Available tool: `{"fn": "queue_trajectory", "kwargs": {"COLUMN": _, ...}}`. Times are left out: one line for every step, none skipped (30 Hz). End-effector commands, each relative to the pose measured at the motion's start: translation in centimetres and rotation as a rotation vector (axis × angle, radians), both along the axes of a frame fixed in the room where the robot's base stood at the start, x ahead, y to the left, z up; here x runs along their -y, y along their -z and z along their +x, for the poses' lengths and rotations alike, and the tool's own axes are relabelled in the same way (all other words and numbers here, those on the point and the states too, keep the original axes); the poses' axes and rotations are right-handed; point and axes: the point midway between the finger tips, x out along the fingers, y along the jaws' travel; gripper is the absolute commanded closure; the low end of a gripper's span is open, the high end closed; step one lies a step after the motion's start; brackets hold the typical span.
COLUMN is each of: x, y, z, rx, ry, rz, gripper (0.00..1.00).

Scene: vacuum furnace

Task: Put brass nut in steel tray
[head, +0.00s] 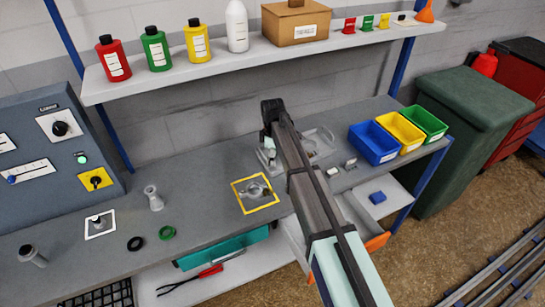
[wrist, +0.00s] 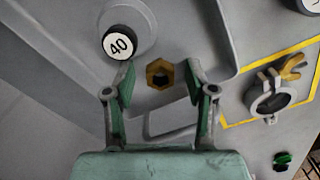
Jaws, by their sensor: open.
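The brass nut (wrist: 160,74) is a hexagonal ring in the wrist view, lying between the two spread fingers of my gripper (wrist: 159,72). The green finger pads stand apart from it on both sides. In the head view my gripper (head: 268,142) is low over the bench, and my arm hides most of what lies below it, the nut included. A grey steel tray (head: 331,146) shows partly behind my arm on its right. In the wrist view the nut is near a rounded grey rim; I cannot tell whether that rim is the tray's.
A round piece marked 40 (wrist: 120,42) stands close to the left finger. A yellow-outlined square (head: 240,198) holds a metal fitting with a brass wing part (wrist: 291,68). Blue (head: 373,143), yellow (head: 400,132) and green (head: 425,123) bins stand right. A bottle shelf (head: 215,60) hangs behind.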

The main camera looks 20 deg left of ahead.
Motion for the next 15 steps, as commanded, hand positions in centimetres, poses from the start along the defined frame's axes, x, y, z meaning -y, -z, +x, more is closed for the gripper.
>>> {"fn": "queue_trajectory", "kwargs": {"x": 0.0, "y": -0.3, "z": 0.0, "rx": 0.001, "ry": 0.000, "rz": 0.000, "gripper": 0.45}}
{"fn": "queue_trajectory", "kwargs": {"x": 0.0, "y": -0.5, "z": 0.1, "rx": 0.002, "ry": 0.000, "rz": 0.001, "gripper": 0.45}}
{"fn": "queue_trajectory", "kwargs": {"x": 0.0, "y": -0.9, "z": 0.1, "rx": 0.003, "ry": 0.000, "rz": 0.002, "gripper": 0.45}}
{"fn": "queue_trajectory", "kwargs": {"x": 0.0, "y": -1.3, "z": 0.1, "rx": 0.002, "ry": 0.000, "rz": 0.001, "gripper": 0.45}}
{"fn": "queue_trajectory", "kwargs": {"x": 0.0, "y": -1.7, "z": 0.1, "rx": 0.002, "ry": 0.000, "rz": 0.001, "gripper": 0.45}}
{"fn": "queue_trajectory", "kwargs": {"x": 0.0, "y": -2.2, "z": 0.1, "rx": 0.003, "ry": 0.000, "rz": 0.002, "gripper": 0.45}}
{"fn": "queue_trajectory", "kwargs": {"x": 0.0, "y": -2.7, "z": 0.1, "rx": 0.004, "ry": 0.000, "rz": 0.002, "gripper": 0.45}}
{"fn": "queue_trajectory", "kwargs": {"x": -0.1, "y": -3.3, "z": 0.1, "rx": 0.003, "ry": 0.000, "rz": 0.002, "gripper": 0.45}}
{"fn": "queue_trajectory", "kwargs": {"x": -0.1, "y": -4.0, "z": 0.1, "rx": 0.003, "ry": 0.000, "rz": 0.002, "gripper": 0.45}}
{"fn": "queue_trajectory", "kwargs": {"x": -0.1, "y": -4.5, "z": 0.1, "rx": 0.004, "ry": 0.000, "rz": 0.002, "gripper": 0.45}}
{"fn": "queue_trajectory", "kwargs": {"x": -0.1, "y": -5.1, "z": 0.1, "rx": 0.003, "ry": 0.000, "rz": 0.002, "gripper": 0.45}}
{"fn": "queue_trajectory", "kwargs": {"x": -0.1, "y": -5.9, "z": 0.1, "rx": 0.003, "ry": 0.000, "rz": 0.002, "gripper": 0.45}}
{"fn": "queue_trajectory", "kwargs": {"x": -0.1, "y": -6.5, "z": 0.1, "rx": 0.004, "ry": 0.000, "rz": 0.002, "gripper": 0.45}}
{"fn": "queue_trajectory", "kwargs": {"x": -0.1, "y": -7.0, "z": 0.1, "rx": 0.003, "ry": 0.000, "rz": 0.002, "gripper": 0.45}}
{"fn": "queue_trajectory", "kwargs": {"x": -0.1, "y": -7.7, "z": 0.1, "rx": 0.003, "ry": 0.000, "rz": 0.002, "gripper": 0.45}}
